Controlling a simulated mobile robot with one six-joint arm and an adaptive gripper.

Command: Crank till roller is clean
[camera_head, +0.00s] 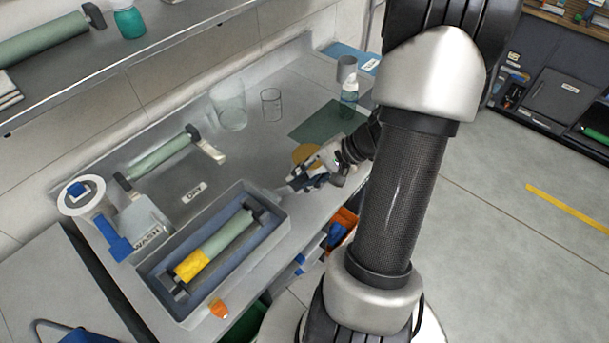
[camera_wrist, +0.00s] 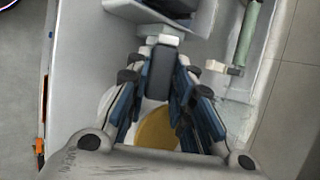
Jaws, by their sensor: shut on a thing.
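The roller (camera_head: 213,246) lies in a grey tub (camera_head: 272,206). Its lower-left end is covered in yellow ink and the rest is pale green. My gripper (camera_head: 290,188) is at the tub's right end. In the wrist view my gripper (camera_wrist: 160,85) is closed around a dark grip, which looks like the crank handle (camera_wrist: 160,68). A pale piece joins this handle toward the tub, which shows at the top of the wrist view. The fingers partly hide the handle, and its link to the roller cannot be made out.
Clear glasses (camera_head: 271,104), a bottle (camera_head: 349,95) and a yellow disc (camera_head: 306,154) stand or lie toward the right. An orange knob (camera_head: 218,308) sits at the front.

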